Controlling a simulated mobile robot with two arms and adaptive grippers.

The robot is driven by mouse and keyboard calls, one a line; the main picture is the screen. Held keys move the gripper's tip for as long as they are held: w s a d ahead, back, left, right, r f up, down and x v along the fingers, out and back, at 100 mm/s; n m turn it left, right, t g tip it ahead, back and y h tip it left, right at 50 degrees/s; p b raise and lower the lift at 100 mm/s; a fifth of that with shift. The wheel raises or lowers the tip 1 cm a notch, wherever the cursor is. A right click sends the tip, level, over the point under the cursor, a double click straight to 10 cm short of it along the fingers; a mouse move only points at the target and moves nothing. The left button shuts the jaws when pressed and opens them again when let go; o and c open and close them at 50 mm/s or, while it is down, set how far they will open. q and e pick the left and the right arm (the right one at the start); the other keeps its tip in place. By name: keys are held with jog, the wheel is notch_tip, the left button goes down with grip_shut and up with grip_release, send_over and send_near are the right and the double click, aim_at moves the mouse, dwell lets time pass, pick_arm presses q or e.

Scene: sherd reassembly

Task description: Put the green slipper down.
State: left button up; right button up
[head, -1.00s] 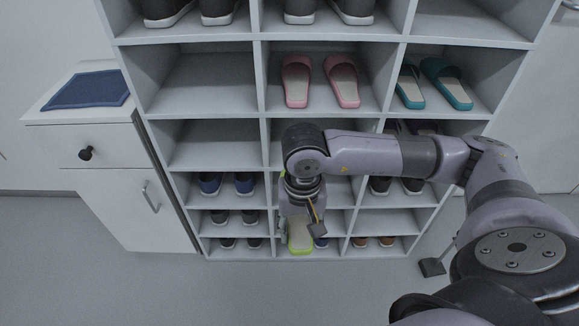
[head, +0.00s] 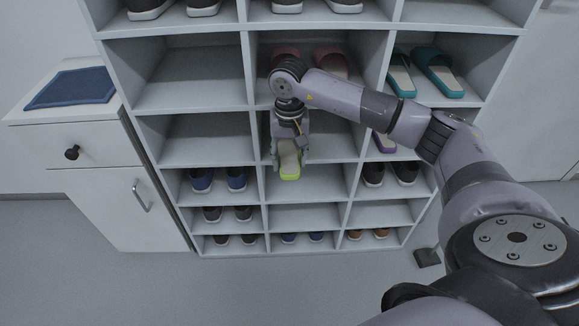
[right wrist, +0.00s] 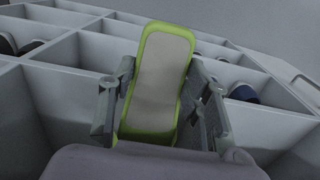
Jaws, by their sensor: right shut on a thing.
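The green slipper (head: 289,172) has a lime rim and a pale sole. My right gripper (head: 290,146) is shut on it, one finger on each side. In the head view the slipper hangs toe or heel down, I cannot tell which, before the middle column of the shoe rack (head: 253,135). It overlaps the third visible row; its exact depth is unclear. In the right wrist view the slipper (right wrist: 158,85) stands out between the gripper's fingers (right wrist: 162,105). My left gripper is not in view.
Pink slippers (head: 330,62) sit above, partly behind my arm. Teal slippers (head: 440,75) are right of them. A purple slipper (head: 383,142) shows below my forearm. Blue shoes (head: 236,178) stand to the lower left. The middle compartment below the slipper (head: 322,184) looks empty.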

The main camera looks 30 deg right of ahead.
jog(key=shift+f, duration=0.2)
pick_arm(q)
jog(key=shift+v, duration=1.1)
pick_arm(e)
jog(key=shift+d+f, duration=0.1)
jog(key=shift+f, duration=1.45)
pick_arm(q)
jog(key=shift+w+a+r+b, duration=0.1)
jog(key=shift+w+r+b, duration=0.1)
jog(key=shift+b, duration=0.15)
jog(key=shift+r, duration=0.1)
pick_arm(e)
jog(key=o, duration=1.2)
jog(key=shift+f, duration=0.1)
